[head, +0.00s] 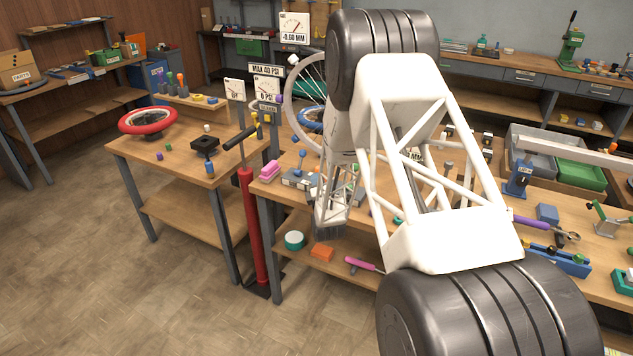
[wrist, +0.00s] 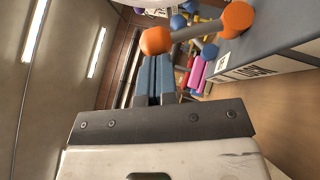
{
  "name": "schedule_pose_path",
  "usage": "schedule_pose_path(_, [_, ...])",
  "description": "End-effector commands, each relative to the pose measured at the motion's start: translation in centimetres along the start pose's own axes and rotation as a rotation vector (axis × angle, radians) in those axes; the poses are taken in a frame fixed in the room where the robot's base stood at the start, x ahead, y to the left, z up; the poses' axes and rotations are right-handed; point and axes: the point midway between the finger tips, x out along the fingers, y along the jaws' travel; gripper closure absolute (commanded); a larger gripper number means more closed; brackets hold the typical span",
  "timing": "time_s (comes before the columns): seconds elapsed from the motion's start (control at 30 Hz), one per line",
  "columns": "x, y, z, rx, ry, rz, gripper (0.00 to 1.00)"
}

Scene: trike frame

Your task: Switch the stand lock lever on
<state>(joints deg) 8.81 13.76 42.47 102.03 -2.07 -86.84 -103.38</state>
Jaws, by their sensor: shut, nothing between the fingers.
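In the wrist view my gripper (wrist: 155,60) is shut, its two blue-grey fingers side by side with nothing between them. Just past the fingertips is an orange ball knob (wrist: 157,40); I cannot tell whether they touch. A grey bar (wrist: 198,30) runs from behind this knob to a second orange rounded part (wrist: 236,18) by a grey labelled box (wrist: 255,67). This looks like the stand lock lever, but the label is not readable. In the head view my own arm hides the gripper tips and the orange-knobbed lever.
In the wrist view blue balls (wrist: 209,51) and a pink piece (wrist: 197,73) lie close beside the fingers. In the head view a blue-knobbed lever (head: 301,154) and a pink block (head: 270,170) sit on the bench. A red pump (head: 252,225) stands at the bench's left end.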

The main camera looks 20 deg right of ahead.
Motion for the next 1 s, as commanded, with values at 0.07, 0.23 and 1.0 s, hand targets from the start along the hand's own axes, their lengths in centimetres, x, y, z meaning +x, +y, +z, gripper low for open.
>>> schedule_pose_path(0.07, [0.2, 0.2, 0.1, 0.011, 0.0, -0.015, 1.0])
schedule_pose_path(0.23, [0.6, 0.6, 0.5, 0.055, -0.001, -0.073, 1.0])
schedule_pose_path(1.0, [4.8, 1.5, 3.5, 0.407, -0.001, -0.56, 1.0])
